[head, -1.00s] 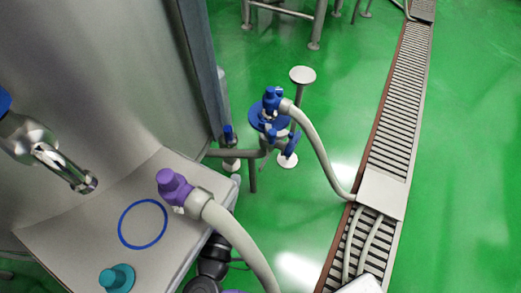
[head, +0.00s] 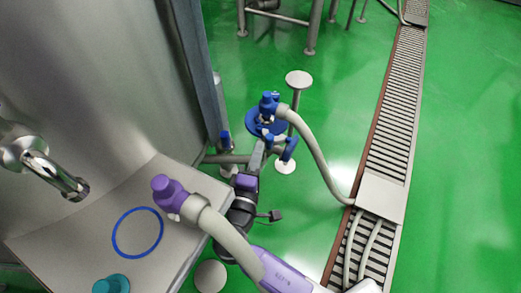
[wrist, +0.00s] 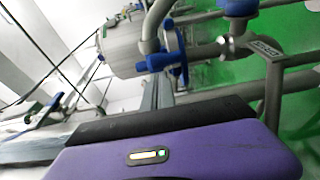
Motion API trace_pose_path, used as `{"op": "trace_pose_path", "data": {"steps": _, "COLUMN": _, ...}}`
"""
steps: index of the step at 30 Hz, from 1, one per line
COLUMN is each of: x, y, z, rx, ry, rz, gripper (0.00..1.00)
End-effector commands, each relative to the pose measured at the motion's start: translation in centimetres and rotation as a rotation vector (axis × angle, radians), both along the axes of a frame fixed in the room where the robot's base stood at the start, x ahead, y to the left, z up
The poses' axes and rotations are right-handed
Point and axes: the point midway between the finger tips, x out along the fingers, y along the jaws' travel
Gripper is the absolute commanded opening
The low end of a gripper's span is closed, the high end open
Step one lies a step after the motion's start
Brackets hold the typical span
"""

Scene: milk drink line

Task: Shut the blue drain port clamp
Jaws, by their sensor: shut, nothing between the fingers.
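The blue drain port clamp area (head: 267,143) is a cluster of blue parts low on the pipework, under a blue disc (head: 252,124). Blue parts also show ahead in the wrist view (wrist: 165,62). I cannot tell the clamp's exact position from these frames. A pale hose (head: 312,145) with a blue fitting (head: 268,104) curves from the assembly to the floor drain. My gripper (head: 259,152) is shut and empty, its tips close to the left of the lower blue parts. Whether they touch is unclear. In the wrist view its grey fingers (wrist: 165,85) point toward the blue parts.
A white-topped post (head: 298,79) stands behind the assembly. Green floor is open right of the drain grating (head: 395,110).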

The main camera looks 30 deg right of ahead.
Motion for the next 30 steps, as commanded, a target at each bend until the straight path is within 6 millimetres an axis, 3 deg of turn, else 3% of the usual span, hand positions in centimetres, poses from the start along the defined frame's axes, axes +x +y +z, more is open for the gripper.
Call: {"op": "trace_pose_path", "data": {"steps": 30, "x": -0.17, "y": -1.18, "z": 0.02, "rx": 0.000, "ry": 0.000, "rz": 0.080, "gripper": 0.00}}
